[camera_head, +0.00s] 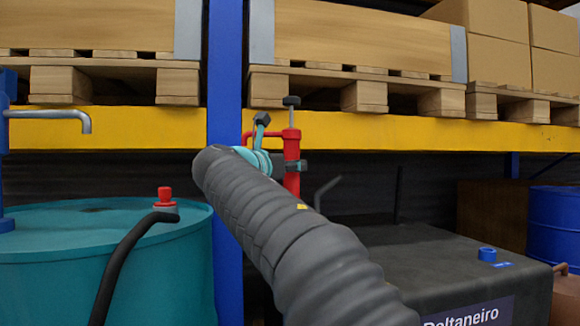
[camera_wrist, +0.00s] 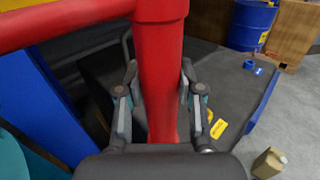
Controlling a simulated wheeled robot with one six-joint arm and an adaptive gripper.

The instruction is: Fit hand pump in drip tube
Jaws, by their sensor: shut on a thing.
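The red hand pump (camera_head: 291,165) stands about upright in front of the yellow shelf beam, with a dark knob on top and a red spout to its left. My gripper (camera_head: 272,160) is shut on its body. In the wrist view the red pump (camera_wrist: 160,75) runs down between the two fingers of my gripper (camera_wrist: 158,100). The pump's lower end is hidden behind my arm and gripper. I cannot tell for sure which thing is the drip tube; a blue collar (camera_head: 487,254) sits on top of the dark tank (camera_head: 410,265), to the pump's right.
A teal drum (camera_head: 120,265) at left carries a red fitting (camera_head: 165,196) and a black hose (camera_head: 125,255). A blue rack post (camera_head: 226,180) stands just left of the pump. The yellow beam (camera_head: 400,131) crosses behind it. A blue drum (camera_head: 555,225) stands at far right.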

